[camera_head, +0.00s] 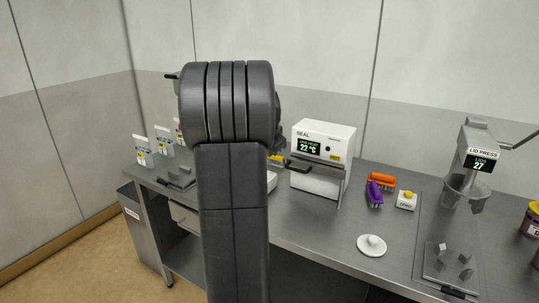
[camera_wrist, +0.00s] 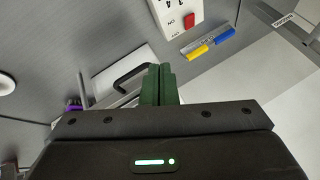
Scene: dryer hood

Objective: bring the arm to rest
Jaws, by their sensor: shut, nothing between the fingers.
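My gripper (camera_wrist: 158,84) shows in the wrist view as two dark green fingers pressed together, with nothing between them. In the head view my arm (camera_head: 232,150) stands upright in the middle, its dark rounded top raised above the bench, and it hides the gripper. In the wrist view the fingers overlap the picture of a white box with a dark handle (camera_wrist: 122,78). I cannot tell the gap between them.
A metal bench (camera_head: 325,230) carries a white SEAL unit (camera_head: 322,148) right of my arm. Orange (camera_head: 381,180) and purple (camera_head: 375,194) items, a round white lid (camera_head: 371,245) and a lid press (camera_head: 482,150) are further right. White packets (camera_head: 143,152) stand at left.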

